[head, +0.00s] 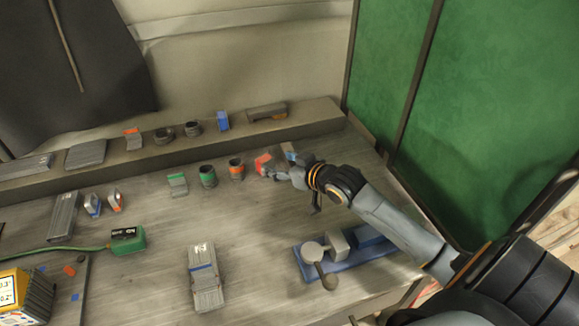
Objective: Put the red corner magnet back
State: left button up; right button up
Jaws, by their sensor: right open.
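A red piece (263,162), which looks like the red corner magnet, is near the back right of the workbench (150,265), at the end of a row of small items. My right gripper (280,172) reaches in from the right, with its open fingers right beside the red piece. They partly cover it, and I cannot tell whether they touch it. A blue-marked piece (290,152) is just behind the gripper. My left gripper is not in view.
Green-banded (207,176) and orange-banded (236,169) cylinders stand left of the gripper. A raised shelf (70,173) with several items runs behind. A blue-based vise (345,250) is in front. Green panels (490,120) bound the right.

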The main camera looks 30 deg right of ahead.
jog(key=v, duration=0.4)
jog(key=shift+r, duration=0.1)
dwell(0.4)
